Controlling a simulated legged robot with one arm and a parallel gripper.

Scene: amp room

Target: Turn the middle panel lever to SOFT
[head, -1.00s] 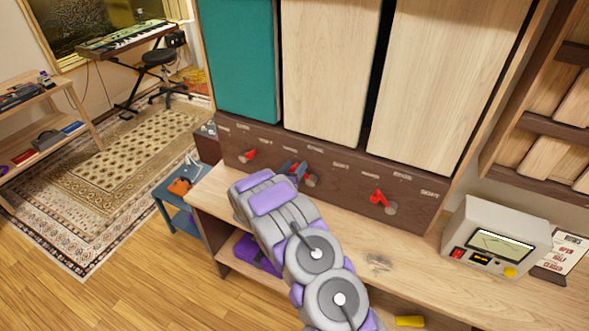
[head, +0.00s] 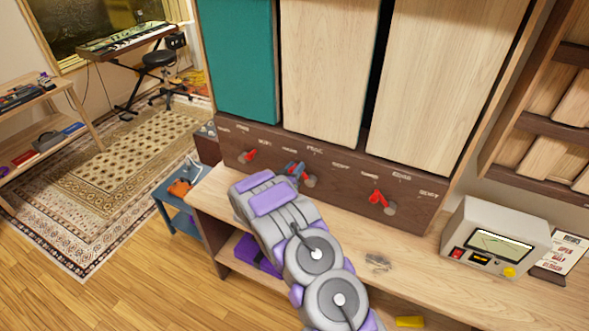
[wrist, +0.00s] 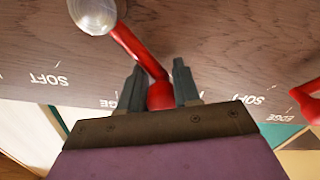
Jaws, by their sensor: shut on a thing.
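The middle panel lever is red with a silver round pivot (head: 310,181). It sits on the dark brown strip (head: 345,192) below the tall panels. In the wrist view its red arm (wrist: 138,47) slants from the silver pivot (wrist: 92,12) to a red knob between my fingers. My gripper (head: 294,168) is shut on that knob, with one dark finger on each side; it also shows in the wrist view (wrist: 160,82). The lever's knob lies to the upper left of its pivot in the head view. EDGE (wrist: 108,103) and SOFT (wrist: 48,80) labels read upside down in the wrist view.
Other red levers are at left (head: 249,155) and right (head: 378,197) on the same strip. A wooden desk (head: 420,260) runs below, with a grey meter box (head: 497,238) at its right. A blue side stand (head: 178,205) is at left.

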